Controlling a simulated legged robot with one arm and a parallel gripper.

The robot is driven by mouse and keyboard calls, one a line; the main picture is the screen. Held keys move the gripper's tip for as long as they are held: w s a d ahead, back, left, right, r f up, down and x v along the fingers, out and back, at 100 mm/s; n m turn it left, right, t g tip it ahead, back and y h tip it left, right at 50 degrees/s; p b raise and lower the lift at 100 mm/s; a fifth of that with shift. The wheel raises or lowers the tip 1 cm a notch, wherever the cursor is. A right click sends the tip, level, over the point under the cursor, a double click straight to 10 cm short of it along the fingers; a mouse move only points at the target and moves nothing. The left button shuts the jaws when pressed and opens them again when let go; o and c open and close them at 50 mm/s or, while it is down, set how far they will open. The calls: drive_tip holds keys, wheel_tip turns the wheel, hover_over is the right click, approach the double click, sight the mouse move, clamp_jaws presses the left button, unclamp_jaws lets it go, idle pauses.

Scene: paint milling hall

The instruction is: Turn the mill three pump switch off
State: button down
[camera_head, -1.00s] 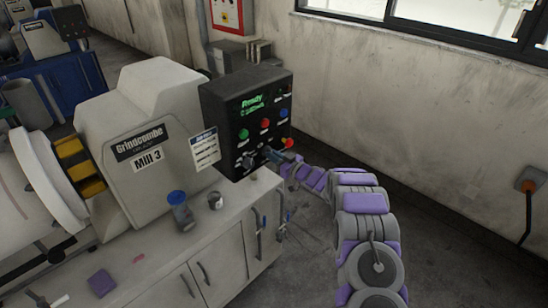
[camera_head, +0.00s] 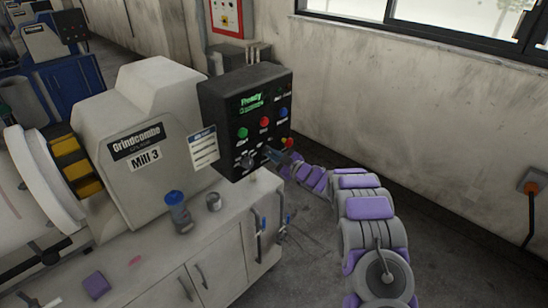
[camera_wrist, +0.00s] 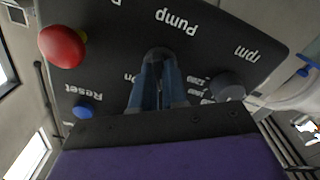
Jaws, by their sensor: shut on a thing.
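The black Mill 3 control panel (camera_head: 216,105) stands at the right end of the mill cabinet. In the wrist view the panel (camera_wrist: 115,30) appears upside down, with the labels "Pump", "rpm" and "Reset". The dark pump switch (camera_wrist: 159,52) sits by the "Pump" label. My gripper (camera_wrist: 159,68) is shut on this switch, with its blue-grey fingers on either side of it. The fingers cover most of the switch and part of its "on" lettering, so its setting cannot be read. In the head view my gripper (camera_head: 270,153) reaches the lower part of the panel from the right.
An rpm knob (camera_wrist: 226,86), a blue reset button (camera_wrist: 83,112) and a red mushroom button (camera_wrist: 62,46) are close to my fingers. Open floor lies right of the cabinet.

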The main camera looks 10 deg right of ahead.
drive_tip(key=shift+f, duration=0.1)
drive_tip(key=c, duration=1.3)
unclamp_jaws()
drive_tip(key=shift+c, duration=0.2)
drive_tip(key=shift+o, duration=0.9)
drive_tip(key=shift+d, duration=0.15)
drive_tip(key=p+v, duration=0.1)
drive_tip(key=v, duration=1.6)
drive_tip(key=shift+p, duration=0.35)
